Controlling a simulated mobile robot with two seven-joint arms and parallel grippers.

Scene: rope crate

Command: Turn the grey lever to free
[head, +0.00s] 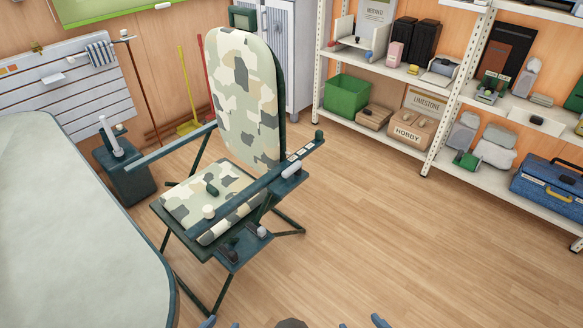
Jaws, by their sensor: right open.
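A folding chair with a camouflage cover (246,105) and dark green frame stands left of centre. A light grey lever-like handle (291,169) sits on the side of its right armrest (262,181), beside small pale labels too small to read. I cannot tell which setting it points to. Only the fingertips of my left gripper (221,323) show at the bottom edge, apart and empty. My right gripper (362,323) also shows only its fingertips at the bottom edge, open. Both are well below the chair and touch nothing visible.
A pale table (75,230) fills the left side. A dark box (126,175) stands between it and the chair. White shelves (470,94) hold a green bin (346,95), boxes and a blue toolbox (549,188) at right. The wooden floor (400,230) right of the chair is clear.

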